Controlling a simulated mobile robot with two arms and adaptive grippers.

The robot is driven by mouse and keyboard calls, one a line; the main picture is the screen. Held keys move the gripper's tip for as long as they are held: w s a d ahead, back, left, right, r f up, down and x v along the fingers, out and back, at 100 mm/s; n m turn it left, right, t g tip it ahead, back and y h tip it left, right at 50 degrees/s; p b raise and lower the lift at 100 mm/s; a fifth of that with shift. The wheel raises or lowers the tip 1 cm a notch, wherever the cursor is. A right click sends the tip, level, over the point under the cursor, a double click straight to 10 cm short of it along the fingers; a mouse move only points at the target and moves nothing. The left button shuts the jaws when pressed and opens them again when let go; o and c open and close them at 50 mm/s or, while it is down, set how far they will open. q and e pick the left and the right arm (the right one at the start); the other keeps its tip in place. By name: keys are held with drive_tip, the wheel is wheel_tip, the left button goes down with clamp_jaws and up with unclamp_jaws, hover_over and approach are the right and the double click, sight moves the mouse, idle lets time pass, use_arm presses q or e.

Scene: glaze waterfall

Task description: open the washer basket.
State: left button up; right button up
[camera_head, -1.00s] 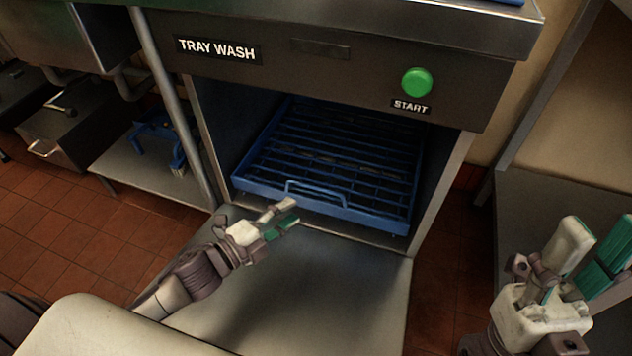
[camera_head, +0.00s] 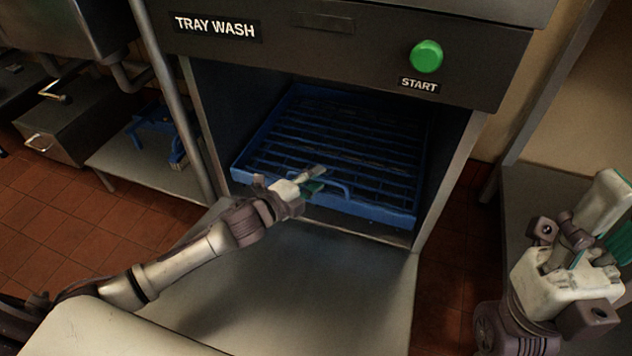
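The blue wire washer basket (camera_head: 365,155) sits inside the open bay of the tray washer (camera_head: 330,45). A blue loop handle (camera_head: 345,187) is on the basket's front edge. My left gripper (camera_head: 316,179) is at the left part of this handle. Its fingertips overlap the handle in the picture; I cannot tell if they touch or grip it, and the finger gap is too small to judge. My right gripper (camera_head: 622,215) is at the right edge, away from the basket, with its fingers partly cut off by the frame.
The washer's lowered door (camera_head: 300,290) lies flat in front of the bay. A green start button (camera_head: 427,57) is on the front panel. A metal post (camera_head: 172,95) stands left of the bay. A low shelf (camera_head: 150,170) holds a blue item. Red tiles cover the floor.

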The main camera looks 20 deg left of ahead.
use_arm(q)
drive_tip(key=shift+w+d, duration=0.15)
drive_tip(key=shift+w, duration=0.15)
clamp_jaws()
drive_tip(key=shift+s, duration=0.1)
